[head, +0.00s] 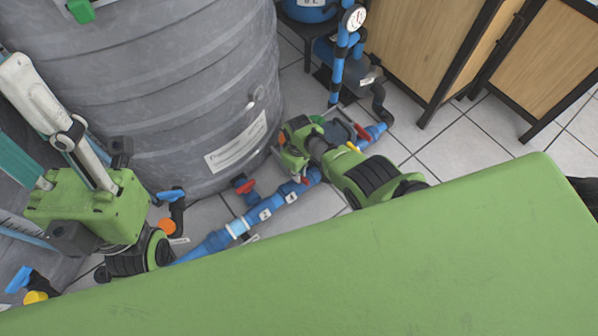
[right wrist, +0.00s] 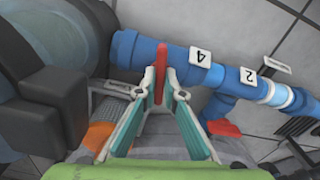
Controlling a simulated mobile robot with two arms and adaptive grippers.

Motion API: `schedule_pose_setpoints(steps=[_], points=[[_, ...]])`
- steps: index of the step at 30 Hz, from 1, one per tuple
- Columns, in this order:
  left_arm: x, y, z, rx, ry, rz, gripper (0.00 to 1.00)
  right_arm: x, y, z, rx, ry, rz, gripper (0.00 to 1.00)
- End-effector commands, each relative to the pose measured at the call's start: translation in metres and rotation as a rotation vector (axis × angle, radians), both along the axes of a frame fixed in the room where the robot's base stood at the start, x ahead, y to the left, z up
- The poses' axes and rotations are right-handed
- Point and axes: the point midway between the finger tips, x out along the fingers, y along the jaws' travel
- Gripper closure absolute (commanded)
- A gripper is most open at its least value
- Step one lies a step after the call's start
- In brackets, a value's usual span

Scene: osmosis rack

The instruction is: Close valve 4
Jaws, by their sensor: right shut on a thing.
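Valve 4 has a red handle (right wrist: 162,62) on a blue pipe (right wrist: 140,50), just left of the "4" label (right wrist: 200,57) in the right wrist view. My right gripper (right wrist: 160,76) is shut on this handle, with a white and teal fingertip on each side. The handle stands roughly crosswise to the pipe. In the head view my right gripper (head: 300,145) is low beside the grey tank, and its fingertips are mostly hidden. My left gripper (head: 32,122) is raised at the left edge, its fingers spread apart and empty; one runs out of frame.
Another red valve handle (right wrist: 224,128) sits on a branch near the "2" label (right wrist: 247,75). A large grey tank (head: 170,80) stands behind the pipe. A blue-handled valve (head: 172,196) is near my left arm. Wooden cabinets (head: 425,40) stand at the right; tiled floor (head: 440,140) is clear before them.

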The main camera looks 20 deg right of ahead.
Motion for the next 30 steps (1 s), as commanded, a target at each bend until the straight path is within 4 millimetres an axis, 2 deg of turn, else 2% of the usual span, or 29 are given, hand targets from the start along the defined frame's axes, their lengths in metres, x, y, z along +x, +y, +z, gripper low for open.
schedule_pose_setpoints(steps=[12,30], points=[[0.0001,-0.0001,0.0037,0.0,0.0,0.0,0.6,-0.0014,-0.0008,-0.0005,-0.002,0.003,-0.205,1.0],[0.0,0.0001,0.0043,0.0,0.0,0.0,0.6,-0.0015,-0.0008,-0.0008,-0.002,0.003,-0.24,1.0]])
